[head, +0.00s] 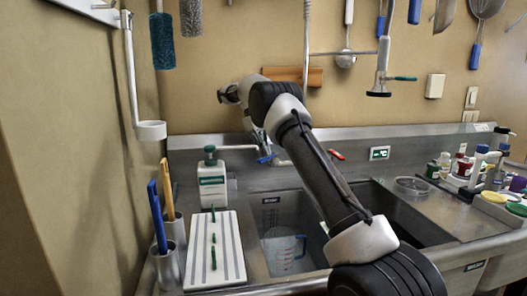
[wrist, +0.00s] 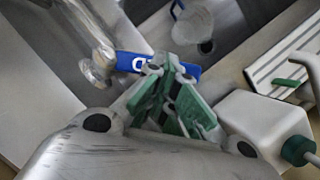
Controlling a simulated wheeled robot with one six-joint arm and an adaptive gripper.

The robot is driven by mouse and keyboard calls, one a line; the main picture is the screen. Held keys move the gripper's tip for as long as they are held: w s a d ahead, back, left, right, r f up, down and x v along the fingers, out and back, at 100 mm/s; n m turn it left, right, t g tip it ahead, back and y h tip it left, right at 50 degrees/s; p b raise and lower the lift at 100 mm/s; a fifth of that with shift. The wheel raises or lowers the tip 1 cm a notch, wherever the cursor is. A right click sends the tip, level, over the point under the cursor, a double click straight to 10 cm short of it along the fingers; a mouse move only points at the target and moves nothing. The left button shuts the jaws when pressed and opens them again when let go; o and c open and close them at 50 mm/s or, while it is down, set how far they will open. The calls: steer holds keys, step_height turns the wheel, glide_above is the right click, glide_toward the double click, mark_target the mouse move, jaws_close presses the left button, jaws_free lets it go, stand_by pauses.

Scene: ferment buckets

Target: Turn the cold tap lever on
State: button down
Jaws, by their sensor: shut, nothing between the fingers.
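The cold tap lever is blue and sits at the back of the sink in the head view (head: 267,159). In the wrist view the blue lever (wrist: 133,62), with white lettering, lies across the middle beside the metal tap body (wrist: 98,62). My gripper (wrist: 172,68) has green-padded fingers that are shut and empty. Its tips overlap the lever's middle in the wrist view; I cannot tell whether they touch it. In the head view my arm reaches over the sink to the tap and hides part of it. The red lever (head: 336,154) is to the right.
A white soap bottle (head: 212,186) with a green top stands close left of the tap. A clear jug (head: 283,250) is in the left basin. A ribbed board (head: 228,240) with green pens lies left of it. Several bottles crowd the right counter. Utensils hang above.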

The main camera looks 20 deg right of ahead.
steer(key=c, duration=2.2)
jaws_free()
steer(key=shift+f, duration=0.55)
steer(key=o, duration=1.8)
steer(key=shift+w+d, duration=0.1)
steer(key=shift+c, duration=0.2)
steer(key=o, duration=0.4)
steer(key=shift+r, duration=0.15)
steer(key=shift+o, duration=0.2)
